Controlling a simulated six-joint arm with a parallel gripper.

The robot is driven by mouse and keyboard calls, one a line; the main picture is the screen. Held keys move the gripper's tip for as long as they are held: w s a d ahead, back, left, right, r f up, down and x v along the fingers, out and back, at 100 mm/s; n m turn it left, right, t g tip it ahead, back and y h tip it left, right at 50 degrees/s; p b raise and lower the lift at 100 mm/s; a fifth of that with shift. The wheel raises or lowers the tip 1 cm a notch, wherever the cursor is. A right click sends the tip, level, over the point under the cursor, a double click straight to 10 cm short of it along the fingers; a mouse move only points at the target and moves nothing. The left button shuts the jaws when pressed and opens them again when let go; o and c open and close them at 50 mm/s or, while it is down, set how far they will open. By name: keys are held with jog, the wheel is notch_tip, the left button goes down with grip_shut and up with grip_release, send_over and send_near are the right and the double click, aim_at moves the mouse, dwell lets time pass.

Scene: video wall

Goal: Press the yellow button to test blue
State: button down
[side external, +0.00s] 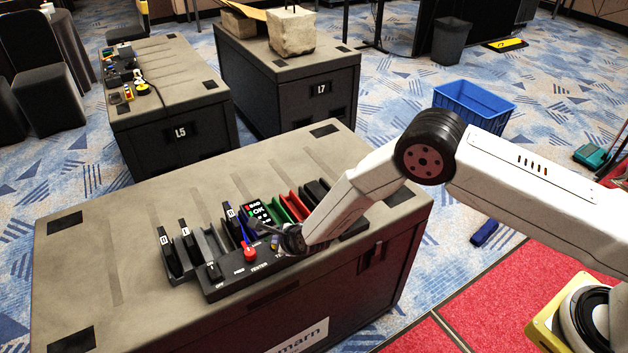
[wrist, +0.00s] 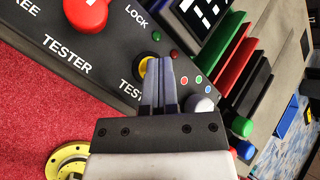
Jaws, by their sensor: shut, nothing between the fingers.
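The tester panel (side external: 222,287) lies along the front of the near dark cabinet. In the wrist view, the yellow button (wrist: 143,70) sits in a dark ring beside the TEST lettering. My left finger partly covers it. My gripper (wrist: 158,62) is shut and empty, its fingertips over or beside the button's right side; I cannot tell whether they touch it. A blue item (side external: 241,232) stands in a slot left of the BAD/OK display (side external: 258,212).
A red knob (side external: 249,253) stands up left of my gripper. Green (side external: 279,208) and red (side external: 293,205) holders stand behind it, with dark ones beside them. A white knob (wrist: 203,104) is right of my fingers. The cabinet top (side external: 110,235) is clear at left.

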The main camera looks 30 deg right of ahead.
jog(key=shift+r, duration=0.15)
jog(key=shift+s+r, duration=0.1)
jog(key=shift+r, duration=0.6)
jog(key=shift+r, duration=0.1)
dwell(0.3)
jog(key=shift+r, duration=2.45)
jog(key=shift+d, duration=0.1)
